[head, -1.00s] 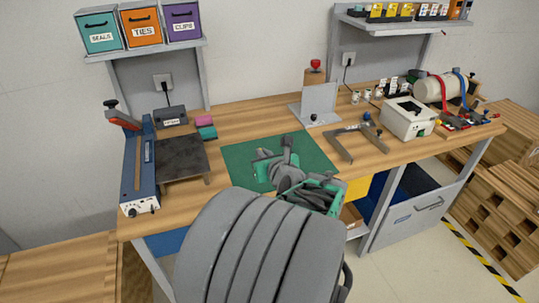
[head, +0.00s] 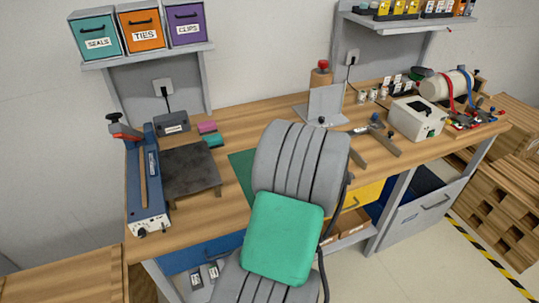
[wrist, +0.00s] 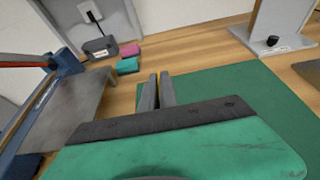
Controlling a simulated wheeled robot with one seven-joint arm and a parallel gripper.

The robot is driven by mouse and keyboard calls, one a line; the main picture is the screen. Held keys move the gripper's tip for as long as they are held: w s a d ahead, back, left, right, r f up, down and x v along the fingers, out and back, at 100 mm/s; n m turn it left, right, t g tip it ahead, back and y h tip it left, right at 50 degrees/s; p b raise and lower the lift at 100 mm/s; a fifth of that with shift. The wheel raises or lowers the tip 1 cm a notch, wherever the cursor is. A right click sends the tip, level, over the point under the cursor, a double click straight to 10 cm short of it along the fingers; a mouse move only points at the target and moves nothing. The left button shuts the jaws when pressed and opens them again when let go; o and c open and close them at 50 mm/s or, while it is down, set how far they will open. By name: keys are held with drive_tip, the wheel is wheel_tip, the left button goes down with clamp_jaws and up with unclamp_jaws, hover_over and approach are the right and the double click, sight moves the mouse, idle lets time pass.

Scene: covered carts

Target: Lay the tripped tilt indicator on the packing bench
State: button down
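The packing bench (head: 235,128) is a wooden-topped workbench across the head view, with a green mat (head: 240,166) on it. The mat also shows in the wrist view (wrist: 235,105). My gripper (wrist: 161,76) points out over the bench beside the mat's left part in the wrist view. Its two grey fingers are close together with only a narrow dark gap, and I see nothing held between them. In the head view my arm hides the gripper and much of the mat. I cannot make out a tilt indicator in either view.
A blue sealer (head: 147,190) and a dark low stand (head: 190,170) are at the left, with pink (head: 207,127) and teal (head: 214,141) blocks behind. A grey upright plate (head: 325,103), a clamp-like tool (head: 376,134) and a white box (head: 416,118) stand to the right. Front-left wood is clear.

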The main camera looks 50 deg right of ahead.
drive_tip(key=d+f, duration=0.1)
drive_tip(key=f, duration=0.1)
drive_tip(key=d+f, duration=0.1)
drive_tip(key=f, duration=0.1)
drive_tip(key=d+f+p, duration=0.1)
drive_tip(key=f, duration=0.1)
drive_tip(key=shift+w+f, duration=0.15)
drive_tip(key=shift+w, duration=0.25)
drive_tip(key=shift+f, duration=0.55)
drive_tip(key=c, duration=1.6)
unclamp_jaws()
drive_tip(key=shift+c, duration=0.2)
